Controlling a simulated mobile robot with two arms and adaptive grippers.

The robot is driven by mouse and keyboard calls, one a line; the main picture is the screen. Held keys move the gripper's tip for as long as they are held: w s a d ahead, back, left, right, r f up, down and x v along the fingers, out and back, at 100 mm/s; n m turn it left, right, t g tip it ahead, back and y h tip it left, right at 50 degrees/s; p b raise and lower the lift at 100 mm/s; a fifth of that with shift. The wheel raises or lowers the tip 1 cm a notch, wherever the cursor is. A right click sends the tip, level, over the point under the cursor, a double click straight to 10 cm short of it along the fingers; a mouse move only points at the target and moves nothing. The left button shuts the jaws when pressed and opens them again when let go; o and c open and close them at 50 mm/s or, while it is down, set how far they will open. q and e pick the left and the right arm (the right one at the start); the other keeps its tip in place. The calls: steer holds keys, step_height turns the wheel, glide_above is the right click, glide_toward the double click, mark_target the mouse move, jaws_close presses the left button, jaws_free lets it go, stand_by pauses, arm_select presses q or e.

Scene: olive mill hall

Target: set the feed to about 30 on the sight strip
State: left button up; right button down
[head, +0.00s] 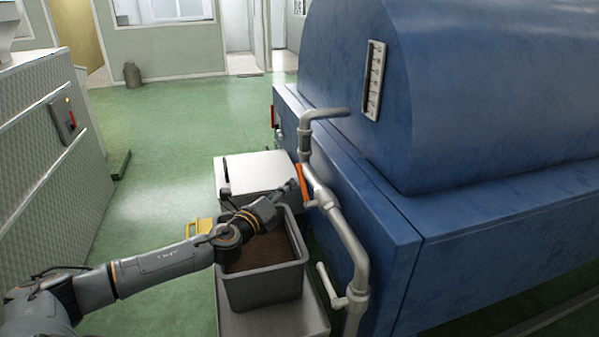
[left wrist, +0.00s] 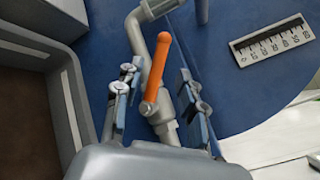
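An orange valve lever (head: 303,185) sits on the grey pipe (head: 325,200) at the side of the blue machine (head: 480,100). My left gripper (head: 292,188) is close to the lever. In the left wrist view the left gripper (left wrist: 160,88) is open, and the orange lever (left wrist: 158,75) stands between its two fingers with gaps on both sides. The sight strip (head: 374,80) is a pale scale on the machine's curved wall; it also shows in the left wrist view (left wrist: 272,42). My right gripper is not in view.
A grey bin (head: 262,290) with brown contents stands below my left arm, with a pale box (head: 255,170) behind it. A second lever (head: 327,285) is lower on the pipe.

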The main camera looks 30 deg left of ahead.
mark_target(299, 176)
arm_select(q)
steer(key=w, duration=0.3)
steer(key=w+p, duration=0.1)
steer(key=w, duration=0.2)
steer(key=shift+w+a+r, duration=0.1)
steer(key=shift+w+r, duration=0.1)
steer(key=shift+w, duration=0.15)
steer(key=shift+w+a+f+p, duration=0.1)
steer(key=shift+w+p, duration=0.05)
steer(key=shift+w, duration=0.45)
steer(key=shift+w+f+p, duration=0.1)
steer(key=shift+w+p, duration=0.05)
steer(key=shift+w, duration=0.4)
steer(key=c, duration=0.8)
jaws_close()
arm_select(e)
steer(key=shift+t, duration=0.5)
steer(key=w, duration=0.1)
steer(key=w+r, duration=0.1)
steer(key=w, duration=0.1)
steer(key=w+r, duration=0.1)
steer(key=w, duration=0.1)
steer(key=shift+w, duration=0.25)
